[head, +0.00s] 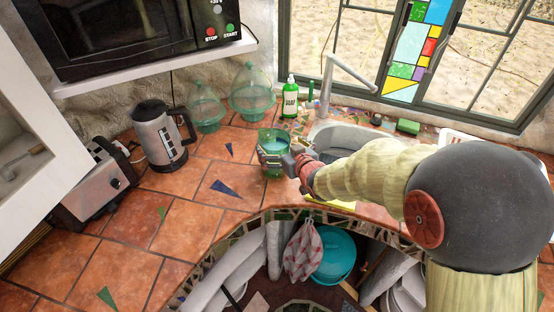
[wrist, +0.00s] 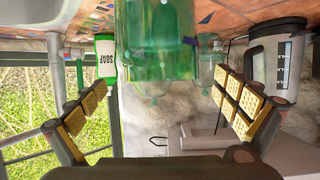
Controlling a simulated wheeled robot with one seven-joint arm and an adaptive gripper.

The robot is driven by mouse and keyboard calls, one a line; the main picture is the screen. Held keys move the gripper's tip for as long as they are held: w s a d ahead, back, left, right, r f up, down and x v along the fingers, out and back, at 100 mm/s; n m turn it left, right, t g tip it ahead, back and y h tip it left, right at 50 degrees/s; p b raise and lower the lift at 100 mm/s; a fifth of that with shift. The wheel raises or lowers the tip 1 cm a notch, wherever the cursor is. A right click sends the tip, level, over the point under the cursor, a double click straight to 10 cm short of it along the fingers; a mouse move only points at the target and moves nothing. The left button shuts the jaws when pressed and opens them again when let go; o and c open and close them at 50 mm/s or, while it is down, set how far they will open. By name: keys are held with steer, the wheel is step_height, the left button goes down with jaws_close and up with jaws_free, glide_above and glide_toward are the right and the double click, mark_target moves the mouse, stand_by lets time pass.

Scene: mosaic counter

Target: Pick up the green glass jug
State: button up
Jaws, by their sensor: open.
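The green glass jug (head: 273,150) stands upright on the tiled counter, left of the sink. In the wrist view the green glass jug (wrist: 160,45) fills the upper middle, upside down in the picture. My gripper (head: 272,157) is at the jug's near side in the head view, partly covering it. In the wrist view my gripper (wrist: 163,108) is open, with one padded finger at the left and one at the right. The jug shows above and between them, with space on both sides. Contact cannot be told.
Two green glass jars (head: 251,93) (head: 205,108) and a soap bottle (head: 289,98) stand behind the jug. A kettle (head: 160,135) and a toaster (head: 92,187) are at the left. The sink (head: 345,135) is at the right. Open tiles lie left of the jug.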

mark_target(269, 137)
steer(key=x, duration=0.2)
steer(key=f+b+x, duration=0.1)
steer(key=x, duration=0.1)
steer(key=shift+s, duration=0.1)
steer(key=shift+c, duration=0.7)
steer(key=c, duration=2)
steer(key=shift+r, duration=0.25)
